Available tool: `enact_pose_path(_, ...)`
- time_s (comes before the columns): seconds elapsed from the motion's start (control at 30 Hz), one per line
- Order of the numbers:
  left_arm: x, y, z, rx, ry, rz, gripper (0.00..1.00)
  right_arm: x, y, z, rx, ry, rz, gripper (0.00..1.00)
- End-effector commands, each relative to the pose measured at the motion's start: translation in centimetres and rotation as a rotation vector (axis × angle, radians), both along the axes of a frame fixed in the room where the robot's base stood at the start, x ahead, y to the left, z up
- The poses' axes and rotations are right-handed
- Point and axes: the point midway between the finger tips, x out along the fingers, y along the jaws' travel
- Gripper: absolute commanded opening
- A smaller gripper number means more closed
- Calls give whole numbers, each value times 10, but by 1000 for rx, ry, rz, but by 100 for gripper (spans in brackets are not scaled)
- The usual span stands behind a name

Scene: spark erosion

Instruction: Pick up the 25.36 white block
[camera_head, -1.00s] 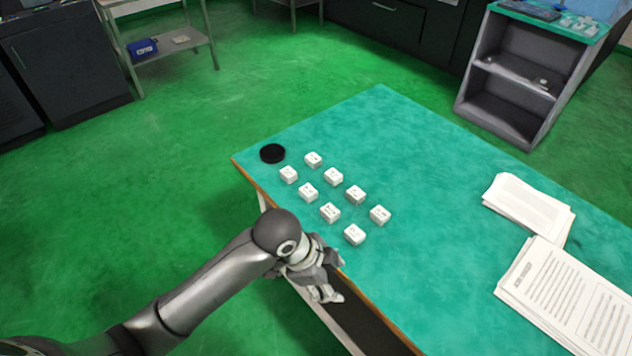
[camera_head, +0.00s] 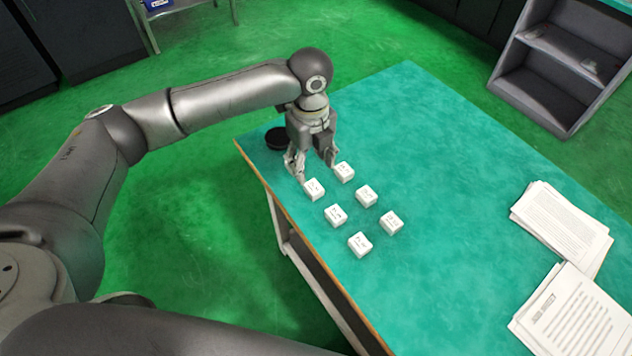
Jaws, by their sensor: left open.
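Several small white blocks with dark markings stand in two rows on the green table (camera_head: 470,190). The ones I see are a block (camera_head: 344,171), a block (camera_head: 314,189), a block (camera_head: 366,195), a block (camera_head: 335,215), a block (camera_head: 391,222) and a block (camera_head: 360,244). The markings are too small to read, so I cannot tell which is 25.36. My left gripper (camera_head: 316,166) points down, open, over the far end of the rows, with its fingers apart. It hides the farthest blocks. I cannot tell whether a block is between the fingers. My right gripper is out of view.
A round black object (camera_head: 279,138) lies by the table's left edge, close behind my left gripper. Stacks of paper (camera_head: 562,225) and (camera_head: 575,315) lie at the right. The middle of the table is clear. A grey shelf unit (camera_head: 545,98) stands beyond.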

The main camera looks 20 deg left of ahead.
Motion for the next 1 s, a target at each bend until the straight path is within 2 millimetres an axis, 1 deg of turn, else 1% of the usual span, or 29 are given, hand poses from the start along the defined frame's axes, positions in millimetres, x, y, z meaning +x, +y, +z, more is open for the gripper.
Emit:
enact_pose_path(0.03,-1,0,-10,2,6,0,55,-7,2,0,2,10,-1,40)
enact_pose_path(0.1,-2,0,-21,2,6,0,55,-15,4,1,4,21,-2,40)
enact_pose_path(0.2,-1,0,-36,0,4,1,55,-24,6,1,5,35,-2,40)
enact_pose_path(0.27,0,-1,-41,0,2,2,55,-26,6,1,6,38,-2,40)
enact_pose_path(0.47,1,-3,-57,0,2,2,55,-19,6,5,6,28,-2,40)
enact_pose_path(0.6,6,-6,-78,0,2,1,55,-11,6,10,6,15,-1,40)
enact_pose_path(0.7,5,-6,-91,0,1,1,55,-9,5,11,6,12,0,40)
enact_pose_path(0.8,5,-6,-97,0,0,1,55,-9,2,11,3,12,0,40)
enact_pose_path(1.0,5,-6,-98,-1,-1,1,55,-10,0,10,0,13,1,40)
